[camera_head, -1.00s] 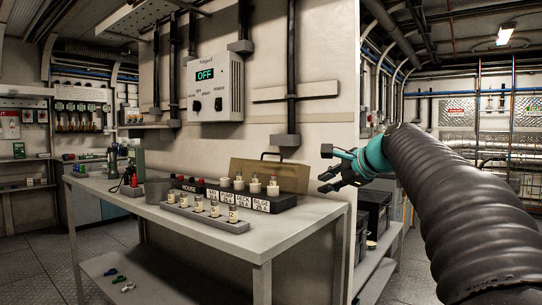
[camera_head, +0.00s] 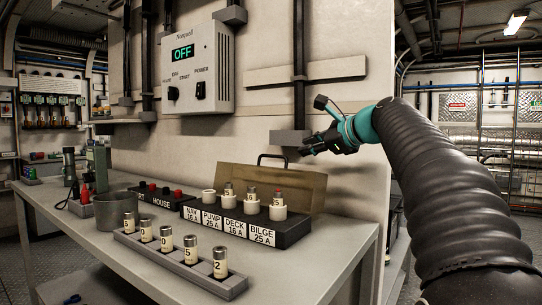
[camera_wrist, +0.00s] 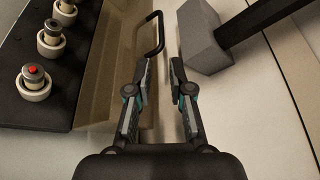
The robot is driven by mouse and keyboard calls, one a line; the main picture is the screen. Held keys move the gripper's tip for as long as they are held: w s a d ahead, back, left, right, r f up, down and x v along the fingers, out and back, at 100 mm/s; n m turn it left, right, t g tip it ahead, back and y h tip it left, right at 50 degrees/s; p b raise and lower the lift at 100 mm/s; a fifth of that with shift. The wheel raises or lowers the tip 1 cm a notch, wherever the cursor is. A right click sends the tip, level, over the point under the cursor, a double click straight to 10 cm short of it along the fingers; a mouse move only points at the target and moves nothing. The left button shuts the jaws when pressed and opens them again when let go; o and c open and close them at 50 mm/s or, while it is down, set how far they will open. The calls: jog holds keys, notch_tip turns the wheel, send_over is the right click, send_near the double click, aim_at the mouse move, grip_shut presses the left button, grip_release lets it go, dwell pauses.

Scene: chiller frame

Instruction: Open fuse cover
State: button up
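The fuse box (camera_head: 290,232) is a black block on the bench, with white round holders labelled NAV, PUMP, DECK and BILGE. Its fuse cover (camera_head: 310,187), a brownish panel with a black handle (camera_head: 272,157), stands raised and leaning back behind the holders. The holders are uncovered. My gripper (camera_head: 308,145) is above and to the right of the cover, in front of the wall, apart from the handle. In the wrist view, my gripper (camera_wrist: 158,66) is open and empty; the handle (camera_wrist: 160,32) shows just beyond the left finger, and the cover (camera_wrist: 115,70) lies to the left.
A grey rack (camera_head: 178,262) with several numbered fuses stands in front of the box. A metal cup (camera_head: 114,211) and a HOUSE switch block (camera_head: 162,193) are to the left. A panel reading OFF (camera_head: 184,68) and a grey conduit block (camera_head: 290,138) are on the wall.

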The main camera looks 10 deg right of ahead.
aim_at(275, 156)
jog(key=shift+w+a+f, duration=0.15)
jog(key=shift+w+a, duration=0.15)
jog(key=shift+w, duration=0.35)
jog(key=x, duration=1.2)
jog(key=shift+w+a, duration=0.15)
grip_shut()
